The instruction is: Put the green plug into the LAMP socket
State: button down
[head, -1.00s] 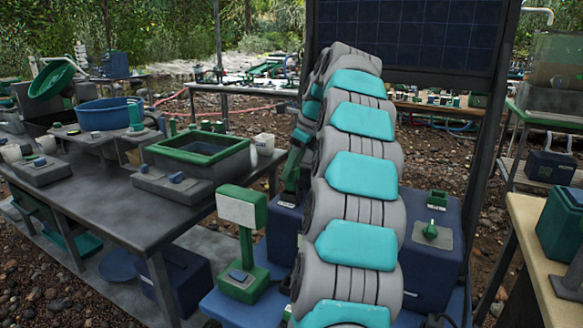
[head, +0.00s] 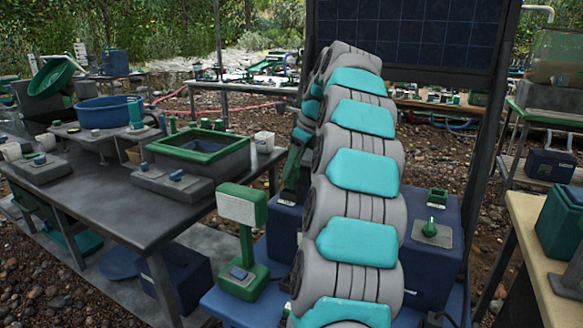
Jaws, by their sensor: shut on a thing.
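My gripper (head: 292,172) hangs at the end of my arm, left of the arm's links and just above a blue box. It is small and partly hidden by my arm. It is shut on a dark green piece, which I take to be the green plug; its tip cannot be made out. The blue box (head: 284,222) below carries a small pale label too small to read. I cannot make out the LAMP socket; my arm covers much of this area.
A green stand with a blank white plate (head: 240,208) is close on the left. Right of my arm, a blue box (head: 425,270) carries a green knob (head: 431,227). A grey bench (head: 110,210) with tubs is at left, a pale table (head: 535,235) at right.

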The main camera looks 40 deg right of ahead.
jog(key=shift+f, duration=1.3)
dwell(0.6)
grip_release()
dwell(0.8)
jog(key=shift+r, duration=0.1)
jog(key=shift+r, duration=3.4)
